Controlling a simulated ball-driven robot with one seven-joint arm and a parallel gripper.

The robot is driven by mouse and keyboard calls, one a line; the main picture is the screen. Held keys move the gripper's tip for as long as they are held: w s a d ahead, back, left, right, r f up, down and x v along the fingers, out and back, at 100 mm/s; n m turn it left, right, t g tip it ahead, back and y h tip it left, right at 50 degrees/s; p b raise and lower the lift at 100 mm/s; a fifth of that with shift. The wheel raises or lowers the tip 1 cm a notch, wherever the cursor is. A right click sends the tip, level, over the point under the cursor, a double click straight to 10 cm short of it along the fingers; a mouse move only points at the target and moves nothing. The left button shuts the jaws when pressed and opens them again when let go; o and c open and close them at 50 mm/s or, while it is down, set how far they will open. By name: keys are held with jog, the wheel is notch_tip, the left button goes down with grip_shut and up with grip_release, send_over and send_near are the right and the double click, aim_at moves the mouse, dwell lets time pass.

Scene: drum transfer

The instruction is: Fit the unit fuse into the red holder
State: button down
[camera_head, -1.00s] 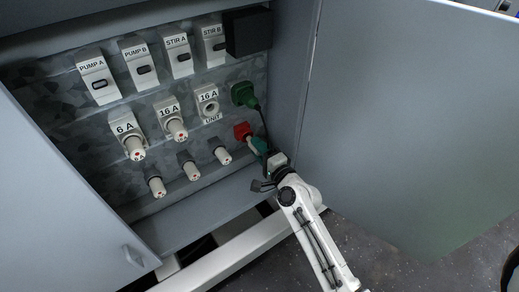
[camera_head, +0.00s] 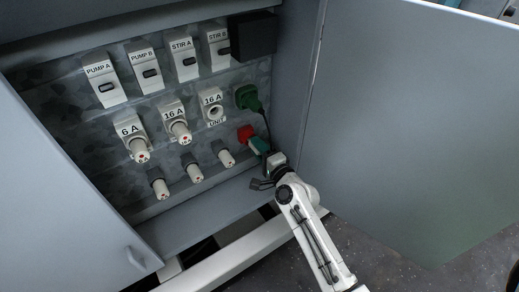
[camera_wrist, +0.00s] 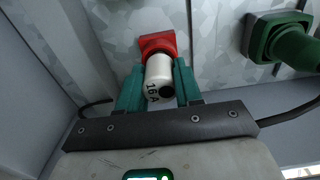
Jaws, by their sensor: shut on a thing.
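The red holder (camera_head: 245,134) is on the back panel of the cabinet, below the green plug. In the wrist view the red holder (camera_wrist: 157,44) is straight ahead of the fingers. My gripper (camera_wrist: 158,80) is shut on a white fuse (camera_wrist: 158,75) marked 16 A, with one green finger on each side. The fuse's far end meets the red holder's front in this view; how deep it sits is hidden. In the head view my gripper (camera_head: 259,146) is at the red holder, and the fuse is hidden.
The UNIT socket (camera_head: 214,112) has an open round hole. Several fuses (camera_head: 179,131) stand out from the panel to the left. A green plug (camera_head: 247,97) with a black cable hangs close to my gripper. An open door (camera_head: 410,120) stands on the right.

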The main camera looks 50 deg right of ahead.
jog(key=shift+w+d, duration=0.1)
jog(key=shift+w, duration=0.3)
jog(key=c, duration=0.7)
grip_release()
jog(key=v, duration=1)
jog(key=shift+s, duration=0.4)
